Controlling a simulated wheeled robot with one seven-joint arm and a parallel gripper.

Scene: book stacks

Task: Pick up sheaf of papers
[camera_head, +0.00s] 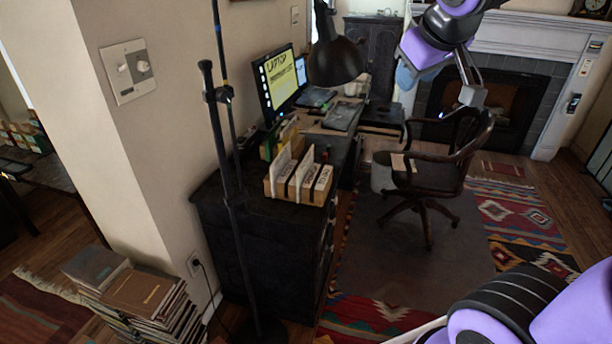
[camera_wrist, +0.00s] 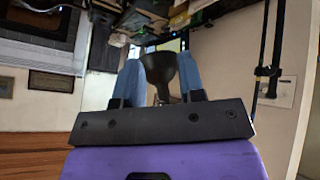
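I cannot tell for certain which thing is the sheaf of papers. A small pale flat item (camera_head: 401,163) lies at the left of the wooden chair's seat and may be paper. White upright items (camera_head: 301,172) stand in a wooden holder on the dark cabinet; they look like cards or files. My gripper (camera_head: 406,80) is raised at the top right of the head view, well above the chair. In the wrist view, its two blue fingers (camera_wrist: 160,68) stand apart with nothing held. The dark lamp shade seen between them is in the background.
A thin dark stand (camera_head: 231,190) rises in front of the cabinet (camera_head: 262,235). Stacked books (camera_head: 140,292) are at lower left. A fireplace (camera_head: 510,95) is behind.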

